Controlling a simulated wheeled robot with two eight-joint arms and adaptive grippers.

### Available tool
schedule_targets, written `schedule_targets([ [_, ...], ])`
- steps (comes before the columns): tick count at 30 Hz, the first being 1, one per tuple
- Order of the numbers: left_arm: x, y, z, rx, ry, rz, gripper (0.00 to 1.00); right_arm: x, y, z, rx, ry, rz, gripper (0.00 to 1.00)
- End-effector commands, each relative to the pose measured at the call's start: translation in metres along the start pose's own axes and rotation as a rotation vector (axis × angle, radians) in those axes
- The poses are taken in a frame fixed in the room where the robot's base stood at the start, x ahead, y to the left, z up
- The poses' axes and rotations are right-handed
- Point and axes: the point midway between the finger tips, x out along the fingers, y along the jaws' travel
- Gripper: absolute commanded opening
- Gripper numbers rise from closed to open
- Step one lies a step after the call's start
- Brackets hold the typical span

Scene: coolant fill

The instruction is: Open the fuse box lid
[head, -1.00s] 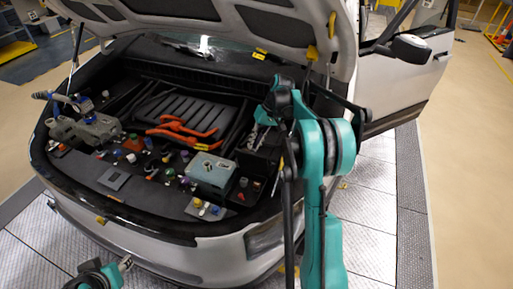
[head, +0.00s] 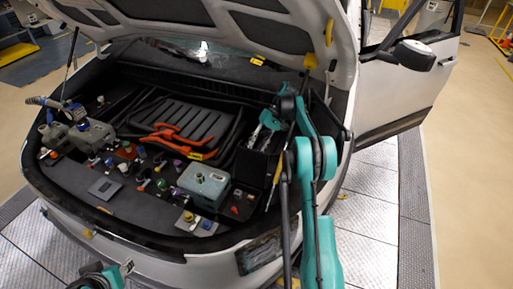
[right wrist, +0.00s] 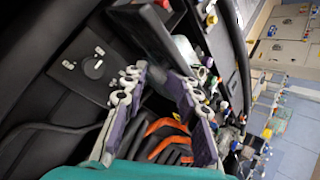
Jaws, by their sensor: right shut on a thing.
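My right gripper (head: 268,122) is at the right side of the car's engine bay, over the back of a black box (head: 252,168) that looks like the fuse box. In the right wrist view my right gripper (right wrist: 156,72) has its pale and purple fingers closing on the edge of a dark panel (right wrist: 150,34), which looks like the fuse box lid. How far the lid is lifted is hard to tell, as dark parts blend together. My left gripper (head: 126,268) shows only partly at the lower left, apart from the box, and its jaws are unclear.
A blue-grey reservoir box (head: 203,182) stands left of the black box, with several coloured caps around it. Orange cables (head: 176,138) lie on the ribbed black cover (head: 195,118). The raised hood (head: 285,35) hangs above. Open floor lies at the right.

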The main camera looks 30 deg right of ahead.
Motion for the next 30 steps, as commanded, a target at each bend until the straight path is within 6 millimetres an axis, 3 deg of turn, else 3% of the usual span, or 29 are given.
schedule_targets([
  [1, 0.002, 0.0, 0.001, 0.0, 0.0, 0.0, 0.4, 0.007, 0.012, -0.002, 0.013, -0.001, 0.021, 0.0],
  [5, 0.002, 0.0, 0.001, 0.0, 0.0, 0.0, 0.4, 0.006, 0.013, -0.001, 0.013, -0.002, 0.021, 0.0],
  [6, 0.002, 0.0, 0.001, 0.0, 0.0, 0.0, 0.4, 0.006, 0.013, -0.001, 0.013, -0.002, 0.021, 0.31],
  [8, 0.002, 0.0, 0.001, 0.0, 0.0, 0.0, 0.4, 0.006, 0.013, -0.001, 0.014, -0.003, 0.022, 0.42],
  [24, 0.0, 0.0, 0.0, 0.0, 0.0, 0.0, 0.4, 0.004, 0.009, 0.0, 0.012, -0.004, 0.021, 0.42],
  [30, 0.0, 0.0, 0.0, 0.0, 0.0, 0.0, 0.4, -0.015, -0.005, 0.008, 0.011, -0.004, 0.019, 0.42],
])
